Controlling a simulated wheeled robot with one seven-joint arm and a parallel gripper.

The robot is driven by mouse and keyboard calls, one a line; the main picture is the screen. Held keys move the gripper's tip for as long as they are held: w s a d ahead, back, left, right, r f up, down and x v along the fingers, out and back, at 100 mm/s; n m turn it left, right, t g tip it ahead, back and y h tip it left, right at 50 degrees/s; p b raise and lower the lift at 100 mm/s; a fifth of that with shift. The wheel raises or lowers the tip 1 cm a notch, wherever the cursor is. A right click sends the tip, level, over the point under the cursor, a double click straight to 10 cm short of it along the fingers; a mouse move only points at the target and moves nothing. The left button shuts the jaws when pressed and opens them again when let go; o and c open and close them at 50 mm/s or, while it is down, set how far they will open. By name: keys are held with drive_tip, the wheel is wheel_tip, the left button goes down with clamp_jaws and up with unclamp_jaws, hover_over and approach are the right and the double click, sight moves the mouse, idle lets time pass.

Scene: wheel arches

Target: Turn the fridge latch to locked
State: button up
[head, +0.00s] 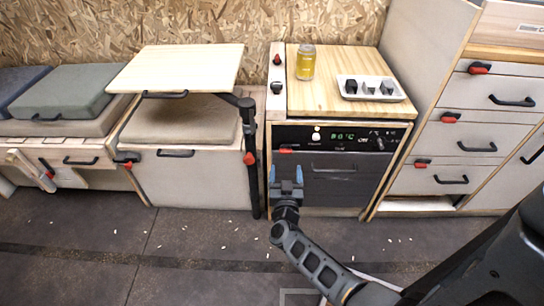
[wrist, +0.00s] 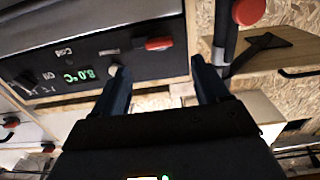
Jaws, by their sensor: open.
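The fridge (head: 335,185) is a dark-fronted box under a wooden top, with a green temperature readout and a horizontal handle. Its red latch (head: 287,150) sits at the top left of the front and lies about level. In the wrist view, which is turned over, the red latch (wrist: 155,43) shows just beyond the fingertips, beside a pale knob (wrist: 111,52) and the readout (wrist: 77,77). My gripper (head: 285,174) is open and empty in front of the fridge's left side, below the latch in the head view. It also shows in the wrist view (wrist: 160,76), apart from the latch.
A black table leg with a red lever (head: 249,158) stands close left of the fridge. Drawers with red latches (head: 448,117) are to the right. The floor in front is open.

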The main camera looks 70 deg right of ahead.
sight(286, 152)
drive_tip(key=b+x, duration=0.1)
drive_tip(key=x, duration=0.6)
drive_tip(key=shift+w+d, duration=0.15)
drive_tip(key=shift+d, duration=0.2)
drive_tip(key=c, duration=1.1)
